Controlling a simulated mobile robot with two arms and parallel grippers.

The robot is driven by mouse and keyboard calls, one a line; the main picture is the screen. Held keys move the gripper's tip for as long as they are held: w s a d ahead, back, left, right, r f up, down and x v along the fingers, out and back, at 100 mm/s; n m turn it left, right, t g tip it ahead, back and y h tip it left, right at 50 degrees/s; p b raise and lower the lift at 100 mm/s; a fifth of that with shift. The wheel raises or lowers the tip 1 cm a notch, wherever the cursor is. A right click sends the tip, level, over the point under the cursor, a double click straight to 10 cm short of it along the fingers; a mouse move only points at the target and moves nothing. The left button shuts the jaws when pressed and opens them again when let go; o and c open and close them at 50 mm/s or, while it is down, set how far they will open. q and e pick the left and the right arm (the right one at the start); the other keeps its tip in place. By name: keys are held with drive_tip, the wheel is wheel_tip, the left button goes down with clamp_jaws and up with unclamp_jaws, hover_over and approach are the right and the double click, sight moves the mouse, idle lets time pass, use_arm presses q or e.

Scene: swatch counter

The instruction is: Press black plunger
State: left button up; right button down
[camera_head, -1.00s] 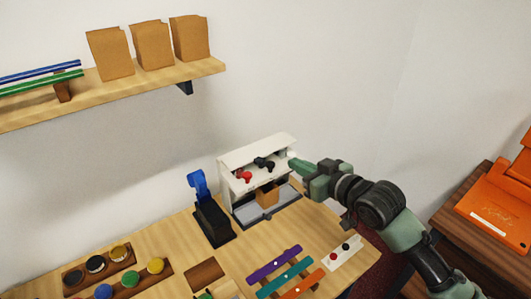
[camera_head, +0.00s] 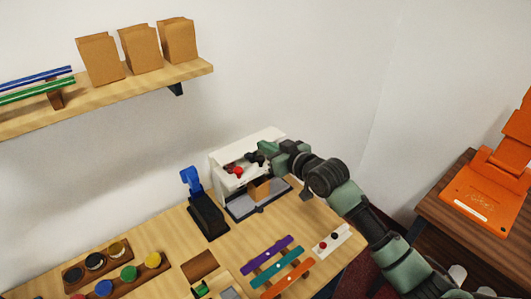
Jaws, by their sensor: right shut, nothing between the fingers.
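A white dispenser (camera_head: 222,166) stands at the back of the counter. A red plunger (camera_head: 235,170) and a black plunger (camera_head: 252,157) stick out of its front. My right gripper (camera_head: 264,150) reaches in from the right, its fingers shut and empty. Its tips are at the black plunger, just right of it in the picture, and partly cover it. I cannot tell whether they touch. A small brown block (camera_head: 258,190) sits under the plungers, above a grey tray (camera_head: 240,208). My left gripper is not in view.
A blue-and-black stapler-like tool (camera_head: 205,208) stands left of the dispenser. Purple, teal and orange strips (camera_head: 280,270) and a white plate with red and black knobs (camera_head: 333,240) lie in front. Paint pots (camera_head: 129,273) stand at left. An orange device (camera_head: 480,195) sits on the right table.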

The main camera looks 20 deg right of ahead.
sight(261, 159)
wheel_tip(261, 159, down, 3)
drive_tip(key=shift+w+a+r+p, duration=0.1)
drive_tip(key=shift+w+r+p, duration=0.1)
drive_tip(key=shift+p, duration=0.2)
drive_tip(key=shift+s+f, duration=0.2)
drive_tip(key=shift+f, duration=0.45)
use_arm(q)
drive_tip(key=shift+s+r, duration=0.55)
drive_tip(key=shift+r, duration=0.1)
use_arm(e)
drive_tip(key=shift+w+f, duration=0.1)
